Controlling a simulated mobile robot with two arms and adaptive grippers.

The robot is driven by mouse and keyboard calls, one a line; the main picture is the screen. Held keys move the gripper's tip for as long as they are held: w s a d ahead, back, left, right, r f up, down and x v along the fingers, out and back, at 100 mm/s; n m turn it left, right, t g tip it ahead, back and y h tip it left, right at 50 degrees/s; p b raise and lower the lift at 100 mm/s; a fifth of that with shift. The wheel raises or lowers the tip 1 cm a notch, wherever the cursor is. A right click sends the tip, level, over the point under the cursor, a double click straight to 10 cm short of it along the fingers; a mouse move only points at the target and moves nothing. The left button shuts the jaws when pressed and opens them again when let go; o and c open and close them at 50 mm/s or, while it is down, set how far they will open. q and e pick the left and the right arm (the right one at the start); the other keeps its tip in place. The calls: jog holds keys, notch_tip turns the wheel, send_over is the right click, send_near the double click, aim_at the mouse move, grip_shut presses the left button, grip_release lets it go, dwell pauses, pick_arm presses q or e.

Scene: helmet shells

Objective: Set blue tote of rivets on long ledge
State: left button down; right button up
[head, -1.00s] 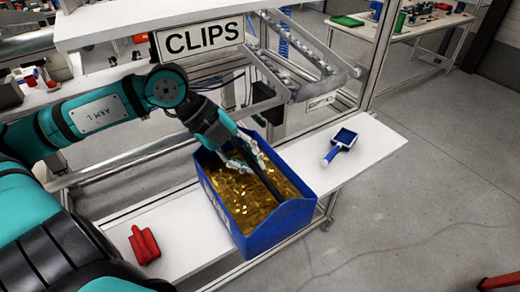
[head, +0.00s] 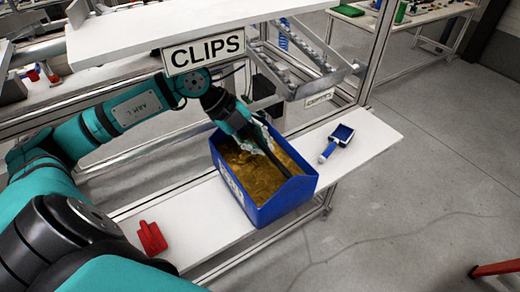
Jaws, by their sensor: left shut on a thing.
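The blue tote (head: 292,199) is an open bin filled with gold-coloured rivets (head: 252,172). It is upright over the long white ledge (head: 372,145), with its near lower edge close to the ledge's front edge. Whether its base touches the ledge I cannot tell. My left gripper (head: 264,150) reaches in from the back left and is shut on the tote, its dark fingers covering part of the rivets. My right gripper is not in view.
A blue-handled brush or scoop (head: 337,142) lies on the ledge right of the tote. A red object (head: 152,238) lies at its left. A white upper shelf with a CLIPS sign (head: 204,53) hangs above my left arm. Bare ledge shows on both sides of the tote.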

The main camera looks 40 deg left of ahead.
pick_arm(q)
notch_tip(320, 180, down, 3)
jog(key=shift+f+p, duration=0.1)
jog(key=shift+p, duration=0.55)
jog(key=shift+f, duration=0.1)
jog(key=c, duration=1.5)
grip_release()
jog(key=shift+s, duration=0.1)
jog(key=shift+b+v, duration=2.25)
jog(key=shift+v, duration=3.8)
